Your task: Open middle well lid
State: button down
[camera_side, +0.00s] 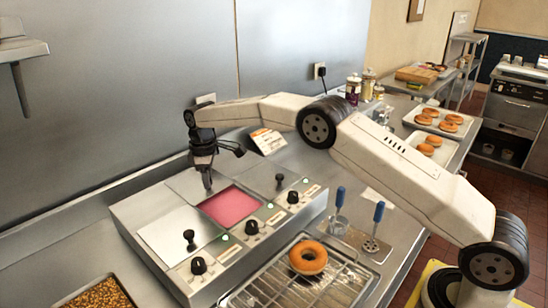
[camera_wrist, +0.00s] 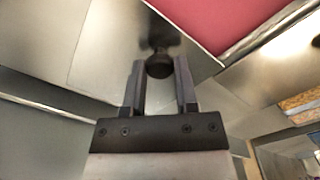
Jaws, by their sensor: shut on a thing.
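The glaze station has three wells in a row. The middle well (camera_side: 232,205) is uncovered over much of its area and shows pink glaze, which also appears at the top of the wrist view (camera_wrist: 220,18). The middle lid (camera_side: 183,184) lies behind the pink opening, toward the wall. In the wrist view, the lid (camera_wrist: 112,50) is a flat metal plate with a dark round knob (camera_wrist: 159,68). My gripper (camera_wrist: 160,74) is shut on this knob, with one finger on each side. In the side view, my gripper (camera_side: 207,184) points down at the lid and hides its knob.
The left lid (camera_side: 165,238) and right lid (camera_side: 262,172) cover their wells, with upright black knobs. Control dials line the front. A doughnut (camera_side: 308,257) sits on a wire rack (camera_side: 300,288) in front. Blue-handled tools (camera_side: 340,197) stand at the right.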

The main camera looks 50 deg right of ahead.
jog(key=shift+w+a+r, duration=0.1)
jog(key=shift+w+r, duration=0.05)
jog(key=shift+w, duration=0.8)
jog(key=shift+c, duration=1.9)
grip_release()
notch_tip(320, 180, up, 8)
jog(key=shift+f, duration=0.2)
jog(key=shift+s+d+r, duration=0.1)
jog(key=shift+s+d, duration=0.05)
jog(key=shift+d, duration=0.05)
